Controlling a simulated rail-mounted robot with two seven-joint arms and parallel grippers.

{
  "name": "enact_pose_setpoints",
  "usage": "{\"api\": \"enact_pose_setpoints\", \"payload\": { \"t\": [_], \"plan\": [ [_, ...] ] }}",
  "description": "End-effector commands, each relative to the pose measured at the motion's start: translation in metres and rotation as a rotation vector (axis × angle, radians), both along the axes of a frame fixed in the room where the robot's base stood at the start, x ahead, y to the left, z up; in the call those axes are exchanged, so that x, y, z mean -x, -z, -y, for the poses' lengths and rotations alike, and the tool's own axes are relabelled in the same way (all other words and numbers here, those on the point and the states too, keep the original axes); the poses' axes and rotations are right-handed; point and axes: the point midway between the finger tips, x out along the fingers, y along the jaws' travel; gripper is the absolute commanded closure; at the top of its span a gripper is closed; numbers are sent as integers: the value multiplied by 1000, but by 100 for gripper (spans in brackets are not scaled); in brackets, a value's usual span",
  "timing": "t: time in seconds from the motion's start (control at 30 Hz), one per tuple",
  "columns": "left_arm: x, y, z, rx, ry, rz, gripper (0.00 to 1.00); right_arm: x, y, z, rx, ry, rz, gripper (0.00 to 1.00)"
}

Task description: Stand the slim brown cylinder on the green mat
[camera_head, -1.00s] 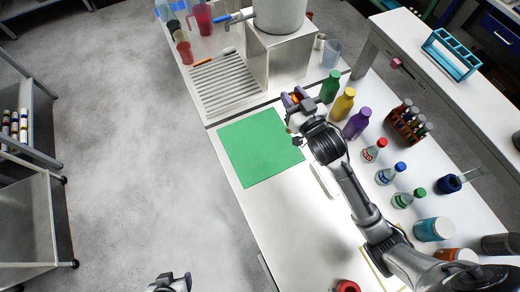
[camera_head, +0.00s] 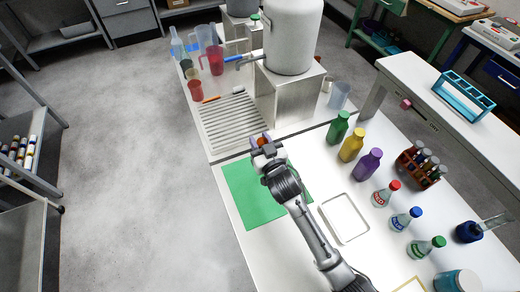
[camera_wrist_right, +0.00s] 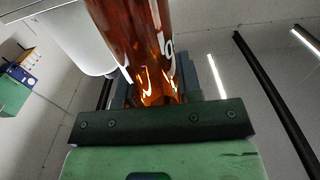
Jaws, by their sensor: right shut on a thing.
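My right gripper (camera_head: 262,146) is shut on the slim brown cylinder (camera_head: 263,139), whose small orange-brown end shows between the fingers in the head view. In the right wrist view the cylinder (camera_wrist_right: 137,42) is glossy, see-through amber and rises from between the jaws. Its lower end is hidden there. The green mat (camera_head: 250,203) lies flat on the white bench. The gripper appears over the mat's far edge in the head view; its height above the mat is hard to tell. The gripper and forearm cover part of the mat. My left gripper is out of view.
Green (camera_head: 338,128), yellow (camera_head: 351,147) and purple (camera_head: 368,165) bottles stand right of the mat. A white tray (camera_head: 343,218) lies beside my right forearm. A slatted drying rack (camera_head: 233,121) and a metal block (camera_head: 287,95) stand beyond the mat.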

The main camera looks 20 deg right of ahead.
Motion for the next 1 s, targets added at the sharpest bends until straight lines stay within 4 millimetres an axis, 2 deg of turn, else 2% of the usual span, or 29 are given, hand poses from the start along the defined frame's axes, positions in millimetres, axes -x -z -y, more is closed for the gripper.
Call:
{"api": "enact_pose_setpoints", "payload": {
  "t": [0.17,0.4,0.83,0.87,1.0],
  "plan": [
    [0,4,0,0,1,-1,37,0,11,0,-1,0,-1,100],
    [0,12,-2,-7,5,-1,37,0,40,0,-1,0,-1,100],
    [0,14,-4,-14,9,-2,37,0,44,0,-1,0,0,100],
    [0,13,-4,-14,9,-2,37,0,43,0,-1,-1,0,65],
    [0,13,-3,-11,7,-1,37,0,43,0,-1,-1,0,51]
  ]
}}
